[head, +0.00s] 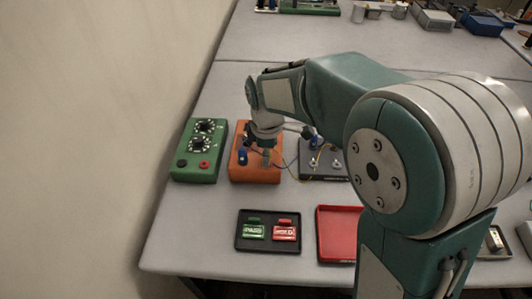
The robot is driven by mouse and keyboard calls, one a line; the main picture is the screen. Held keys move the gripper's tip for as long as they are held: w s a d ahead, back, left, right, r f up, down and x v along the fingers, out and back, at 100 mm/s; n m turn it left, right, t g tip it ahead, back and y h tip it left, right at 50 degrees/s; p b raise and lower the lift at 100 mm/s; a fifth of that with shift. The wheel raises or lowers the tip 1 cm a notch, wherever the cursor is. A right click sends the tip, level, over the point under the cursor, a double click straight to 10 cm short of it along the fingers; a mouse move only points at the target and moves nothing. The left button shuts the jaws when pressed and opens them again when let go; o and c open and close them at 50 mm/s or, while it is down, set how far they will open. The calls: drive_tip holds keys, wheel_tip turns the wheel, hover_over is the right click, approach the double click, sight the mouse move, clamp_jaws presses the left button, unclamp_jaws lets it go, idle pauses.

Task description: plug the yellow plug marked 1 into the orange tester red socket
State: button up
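The orange tester (243,176) stands on the table between a green box and a dark grey unit. A blue plug or post (242,156) stands at its front left. My gripper (267,157) points down over the right front of the tester and covers the spot below it. The red socket does not show. The yellow plug marked 1 cannot be made out; a thin wire (288,169) runs from near my fingertips to the dark grey unit (318,172). I cannot tell whether the fingers are closed on a plug.
The green box (198,160) with two dials stands close left. In front lie a black tray (267,248) with green PASS and red tags, and a red tray (337,240). My arm hides the right side. Bare table lies behind the tester.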

drive_tip(key=o, duration=0.3)
wheel_tip(320, 180, up, 12)
drive_tip(key=shift+f, duration=0.1)
idle(0.5)
idle(0.3)
drive_tip(key=s+d+m+t, duration=0.5)
drive_tip(key=s+d+m, duration=1.3)
drive_tip(key=shift+d+f+t, duration=0.15)
drive_tip(key=shift+d+t, duration=0.1)
drive_tip(key=shift+t, duration=0.05)
